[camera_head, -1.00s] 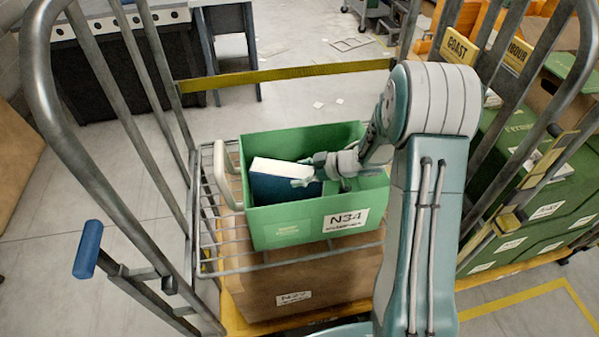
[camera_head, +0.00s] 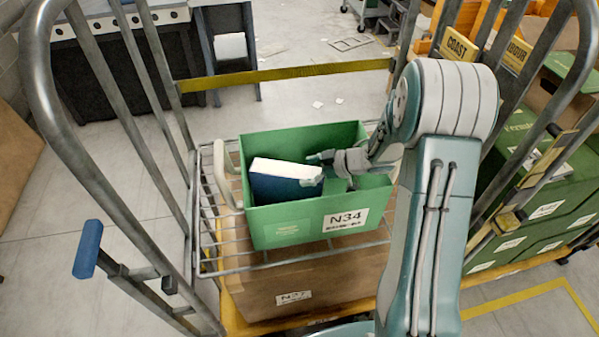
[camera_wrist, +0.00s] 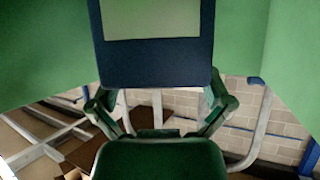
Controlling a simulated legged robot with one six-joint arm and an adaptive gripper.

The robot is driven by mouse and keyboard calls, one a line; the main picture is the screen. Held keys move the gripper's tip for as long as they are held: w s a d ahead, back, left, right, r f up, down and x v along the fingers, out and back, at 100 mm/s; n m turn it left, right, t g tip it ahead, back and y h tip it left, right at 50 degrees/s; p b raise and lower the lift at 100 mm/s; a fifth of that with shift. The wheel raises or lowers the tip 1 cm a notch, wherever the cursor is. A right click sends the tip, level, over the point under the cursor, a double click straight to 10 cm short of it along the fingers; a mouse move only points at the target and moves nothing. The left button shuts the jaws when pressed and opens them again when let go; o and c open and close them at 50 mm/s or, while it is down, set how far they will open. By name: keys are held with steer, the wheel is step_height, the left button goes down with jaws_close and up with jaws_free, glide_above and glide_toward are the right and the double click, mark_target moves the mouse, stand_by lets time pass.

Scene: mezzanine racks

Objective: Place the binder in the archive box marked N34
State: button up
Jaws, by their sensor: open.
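The dark blue binder (camera_head: 285,188), with a white top side, stands in the left part of the green archive box marked N34 (camera_head: 293,230). Its lower part is hidden behind the box's front wall. My gripper (camera_head: 317,169) is open at the binder's right end, with its fingers reaching left over the box. In the wrist view the binder (camera_wrist: 155,65) shows a pale panel, and the fingers of my gripper (camera_wrist: 158,98) are spread to either side of its near end. I cannot tell whether they touch it.
The box stands on a wire shelf (camera_head: 222,262) in a tubular cage trolley, above a cardboard box (camera_head: 330,285). Trolley bars (camera_head: 100,180) rise at left and right. A yellow bar (camera_head: 285,73) crosses behind. More green boxes (camera_head: 545,180) stand at the right.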

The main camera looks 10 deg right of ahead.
steer(key=v, duration=0.5)
steer(key=shift+w+d+r, duration=0.15)
steer(key=shift+r, duration=0.1)
steer(key=w+d+r+m+t+h, duration=0.25)
steer(key=w+r+t+h, duration=0.3)
steer(key=r, duration=0.45)
steer(key=s+d+r+m+t+h, duration=0.1)
steer(key=s+d+r+m+h, duration=0.2)
steer(key=s+r+m+h, duration=0.35)
steer(key=s+a+m+g, duration=0.2)
steer(key=s+a+g, duration=0.1)
steer(key=s, duration=0.8)
steer(key=s+a+r+m+g+y, duration=0.1)
steer(key=s+a, duration=0.4)
steer(key=s, duration=0.7)
steer(key=shift+s+a+m+g, duration=0.25)
steer(key=shift+m+g, duration=0.25)
steer(key=shift+g, duration=0.55)
